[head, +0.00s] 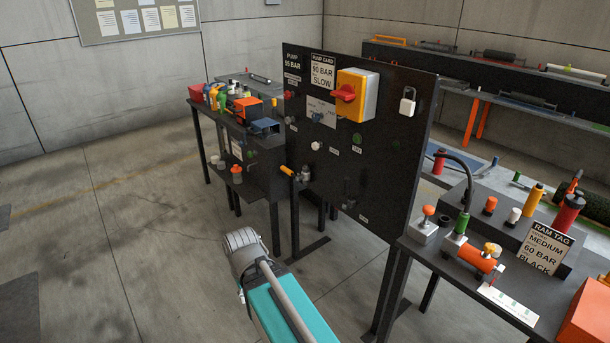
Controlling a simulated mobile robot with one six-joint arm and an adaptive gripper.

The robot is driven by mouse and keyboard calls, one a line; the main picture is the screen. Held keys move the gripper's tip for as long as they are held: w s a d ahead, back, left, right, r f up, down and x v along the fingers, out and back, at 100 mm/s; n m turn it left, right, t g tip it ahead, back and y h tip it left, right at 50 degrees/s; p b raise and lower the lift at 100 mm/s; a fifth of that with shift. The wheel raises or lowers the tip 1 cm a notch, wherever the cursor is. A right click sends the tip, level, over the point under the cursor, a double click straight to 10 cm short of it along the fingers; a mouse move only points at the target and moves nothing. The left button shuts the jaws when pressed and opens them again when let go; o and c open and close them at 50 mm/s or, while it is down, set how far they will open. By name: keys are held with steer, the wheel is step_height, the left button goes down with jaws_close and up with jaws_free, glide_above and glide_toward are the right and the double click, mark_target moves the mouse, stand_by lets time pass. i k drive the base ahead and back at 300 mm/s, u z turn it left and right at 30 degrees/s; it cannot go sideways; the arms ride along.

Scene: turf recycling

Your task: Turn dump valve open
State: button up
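A lever valve (305,174) with a metal body sits low on the left part of the black upright panel (380,178). Its yellow-orange handle (287,171) sticks out toward the left. It looks like the dump valve, but the small labels around it are too small to read. My gripper cannot be made out. A grey part and a teal part of what seems to be my own body show at the bottom middle, well apart from the valve.
The panel also carries a red-and-yellow rotary switch (345,93), a padlock (407,102) and cards. A bench (415,250) at right holds a ram tag (548,247) and several bottles. A cluttered table (262,175) stands at left. The floor (130,240) at left is clear.

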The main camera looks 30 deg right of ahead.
mark_target(291, 173)
steer(key=z, duration=0.7)
steer(key=k, duration=1.35)
steer(key=u, duration=0.55)
steer(key=i, duration=1.8)
steer(key=z, duration=0.5)
